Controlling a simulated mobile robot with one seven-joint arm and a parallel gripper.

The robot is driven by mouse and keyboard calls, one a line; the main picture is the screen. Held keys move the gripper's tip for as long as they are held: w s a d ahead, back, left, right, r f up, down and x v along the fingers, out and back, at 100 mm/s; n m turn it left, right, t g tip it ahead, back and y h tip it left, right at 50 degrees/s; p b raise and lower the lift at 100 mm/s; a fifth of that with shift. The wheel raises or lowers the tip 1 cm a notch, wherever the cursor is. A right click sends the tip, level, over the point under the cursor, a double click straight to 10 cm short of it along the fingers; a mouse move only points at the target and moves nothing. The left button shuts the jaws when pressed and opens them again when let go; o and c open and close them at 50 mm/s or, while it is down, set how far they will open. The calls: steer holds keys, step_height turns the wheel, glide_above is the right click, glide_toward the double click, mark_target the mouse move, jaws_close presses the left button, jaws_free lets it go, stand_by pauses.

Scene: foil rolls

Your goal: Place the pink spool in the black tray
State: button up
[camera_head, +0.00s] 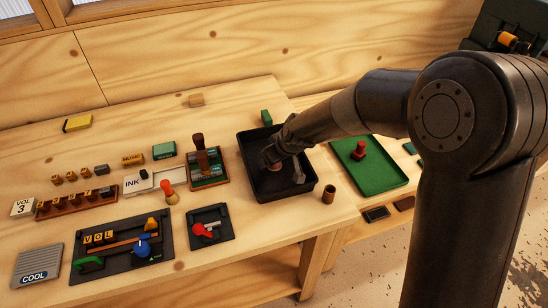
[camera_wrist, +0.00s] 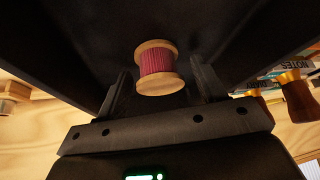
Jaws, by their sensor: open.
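The pink spool, wound with pink thread between two pale wooden ends, shows in the wrist view (camera_wrist: 158,63) against the dark tray. In the head view the spool (camera_head: 274,168) is mostly hidden by my gripper (camera_head: 284,162). The black tray (camera_head: 256,190) lies on the wooden table, and its dark surface (camera_wrist: 70,50) fills much of the wrist view. My gripper also shows in the wrist view (camera_wrist: 163,80). It is open, its fingers on either side of the spool with visible gaps. Whether the spool rests on the tray floor is hard to tell.
A green tray (camera_head: 378,183) holding a red-handled stamp (camera_head: 359,150) is to the right. A small brown cylinder (camera_head: 329,194) stands close to the black tray's right side. A stamp rack (camera_head: 210,181) stands close on the left, with a red-topped peg (camera_head: 171,192) beyond it.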

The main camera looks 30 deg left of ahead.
steer(key=v, duration=1.2)
steer(key=shift+r, duration=0.15)
steer(key=shift+d, duration=0.1)
steer(key=s+d+r+m+t+h, duration=0.1)
steer(key=s+d+r+m+h, duration=0.2)
steer(key=d, duration=0.8)
steer(key=s+d+r+m+t, duration=0.1)
steer(key=d+r+m, duration=0.3)
steer(key=d, duration=0.7)
steer(key=s+d+r+m+t+h, duration=0.1)
steer(key=s+d+m, duration=0.4)
steer(key=s+d, duration=0.6)
steer(key=d+r+h, duration=0.1)
steer(key=d, duration=0.2)
steer(key=shift+s+d+r+m, duration=0.25)
steer(key=shift+s+d+m, duration=0.05)
steer(key=shift+d+m, duration=0.1)
